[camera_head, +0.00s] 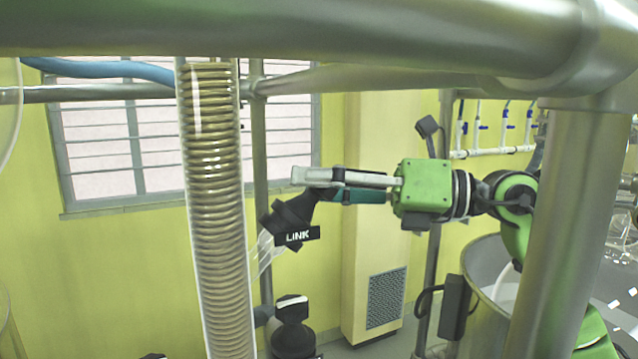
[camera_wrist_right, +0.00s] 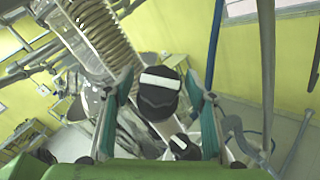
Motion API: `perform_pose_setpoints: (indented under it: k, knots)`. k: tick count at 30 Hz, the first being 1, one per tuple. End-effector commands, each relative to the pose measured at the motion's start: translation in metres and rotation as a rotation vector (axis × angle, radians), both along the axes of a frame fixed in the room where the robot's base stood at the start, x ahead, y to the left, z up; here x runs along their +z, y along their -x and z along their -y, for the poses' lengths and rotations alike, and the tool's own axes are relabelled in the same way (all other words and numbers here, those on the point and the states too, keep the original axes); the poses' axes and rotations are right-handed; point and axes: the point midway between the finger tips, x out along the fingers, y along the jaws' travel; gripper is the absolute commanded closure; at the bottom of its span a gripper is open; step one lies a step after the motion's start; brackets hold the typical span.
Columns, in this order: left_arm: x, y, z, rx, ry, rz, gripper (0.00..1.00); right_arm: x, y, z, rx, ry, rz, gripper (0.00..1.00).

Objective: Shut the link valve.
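The link valve (camera_head: 292,214) has a black handle and a black tag reading LINK. It sits just right of the coiled glass column in the head view. My right gripper (camera_head: 318,184) reaches in from the right, with its fingers at the upper part of the handle. In the right wrist view a black knob with a white stripe (camera_wrist_right: 158,95), apparently the link valve, lies between the fingers of the right gripper (camera_wrist_right: 159,78). The fingers are apart, with a gap showing on each side of the knob. My left gripper is not in view.
A glass column with a coil (camera_head: 215,200) stands close left of the valve. A second black valve (camera_head: 292,315) is below it. Thick metal pipes cross the top, and a vertical pipe (camera_head: 570,220) stands at the right. A steel vessel (camera_head: 484,265) is at lower right.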

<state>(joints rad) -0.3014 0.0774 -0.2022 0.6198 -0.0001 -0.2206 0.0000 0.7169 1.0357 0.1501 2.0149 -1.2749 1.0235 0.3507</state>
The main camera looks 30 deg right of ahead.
Motion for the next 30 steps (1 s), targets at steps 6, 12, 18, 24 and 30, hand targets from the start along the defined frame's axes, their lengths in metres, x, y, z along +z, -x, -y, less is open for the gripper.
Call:
perform_pose_setpoints:
  k: [6,12,18,24,30]
  knots:
    - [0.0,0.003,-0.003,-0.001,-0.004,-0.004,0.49,0.0,0.0,0.0,0.0,0.0,0.0,0.88]
    - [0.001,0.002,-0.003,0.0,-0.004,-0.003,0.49,0.0,0.0,0.0,-0.01,0.002,-0.008,0.88]
    - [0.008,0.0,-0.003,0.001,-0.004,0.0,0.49,0.001,0.0,0.0,-0.065,0.004,-0.061,0.88]
    - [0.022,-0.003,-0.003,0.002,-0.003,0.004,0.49,0.003,0.0,0.001,-0.16,0.0,-0.157,0.88]
    - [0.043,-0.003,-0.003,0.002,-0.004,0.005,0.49,0.005,0.0,0.001,-0.259,-0.007,-0.255,0.88]
